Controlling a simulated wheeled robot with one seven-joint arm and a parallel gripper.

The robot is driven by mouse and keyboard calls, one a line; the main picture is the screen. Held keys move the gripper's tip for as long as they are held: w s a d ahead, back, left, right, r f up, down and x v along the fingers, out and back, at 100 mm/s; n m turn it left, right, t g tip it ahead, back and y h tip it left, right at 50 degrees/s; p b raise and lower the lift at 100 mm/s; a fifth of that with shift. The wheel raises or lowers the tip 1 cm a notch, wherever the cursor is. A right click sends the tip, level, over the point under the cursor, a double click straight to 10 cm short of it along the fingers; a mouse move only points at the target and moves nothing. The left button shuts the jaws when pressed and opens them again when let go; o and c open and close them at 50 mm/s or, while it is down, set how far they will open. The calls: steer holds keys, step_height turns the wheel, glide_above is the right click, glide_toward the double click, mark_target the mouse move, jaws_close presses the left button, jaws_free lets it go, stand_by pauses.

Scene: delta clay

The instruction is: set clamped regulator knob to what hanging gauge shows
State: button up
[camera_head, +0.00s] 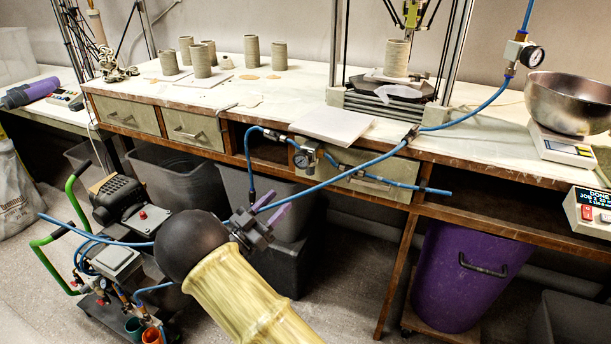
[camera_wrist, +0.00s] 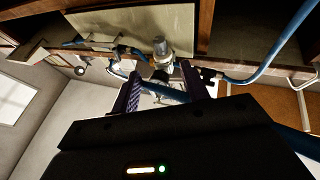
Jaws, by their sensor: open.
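The clamped regulator (camera_head: 307,155) sits at the workbench's front edge, with a small round gauge on its front and blue hose on both sides. The hanging gauge (camera_head: 533,56) has a white dial at upper right, on a fitting with blue hose; its needle is too small to read. My gripper (camera_head: 272,206) is open and empty, below and left of the clamped regulator. In the wrist view, a grey cylindrical knob (camera_wrist: 158,46) on the regulator shows just beyond and between the purple fingers (camera_wrist: 161,70), with no clear contact. The knob's setting cannot be read.
Blue hose (camera_head: 350,172) runs across the bench front near my gripper. A wheeled cart (camera_head: 128,255) with green handles stands at left. A metal bowl (camera_head: 570,100) sits on a scale at right. A purple bin (camera_head: 450,275) is under the bench. Clay cylinders (camera_head: 251,52) stand on top.

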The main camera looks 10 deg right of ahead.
mark_target(307, 172)
steer(key=b+x, duration=0.1)
steer(key=x, duration=1)
steer(key=shift+w+d+r+b, duration=0.1)
steer(key=shift+w+d+b, duration=0.15)
steer(key=shift+b, duration=0.15)
steer(key=c, duration=1)
